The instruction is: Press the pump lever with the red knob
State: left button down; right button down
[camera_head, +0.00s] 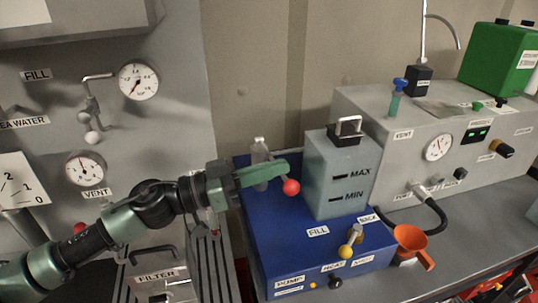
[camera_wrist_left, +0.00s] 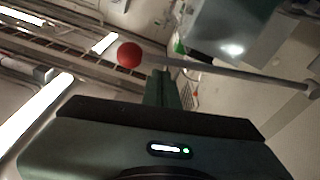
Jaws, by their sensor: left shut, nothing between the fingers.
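The pump lever's red knob (camera_head: 291,187) shows in the head view just below and right of my left gripper's tips. My left gripper (camera_head: 283,168) is shut and empty, and it reaches in from the left over the blue pump unit (camera_head: 270,238). In the left wrist view the red knob (camera_wrist_left: 129,55) sits at the end of a thin grey lever rod (camera_wrist_left: 235,72). The shut fingers (camera_wrist_left: 162,78) end close to the rod beside the knob. I cannot tell whether they touch it. The gripper hides most of the lever in the head view. My right gripper is not in view.
A translucent tank (camera_head: 339,178) marked MAX and MIN stands on the pump unit, right of the knob. A small valve with a yellow knob (camera_head: 345,252) is at the front. An orange funnel (camera_head: 413,245) and a grey gauge box (camera_head: 437,145) are to the right.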

pick_arm(q)
jog(key=shift+s+f, duration=0.1)
jog(key=shift+f, duration=0.2)
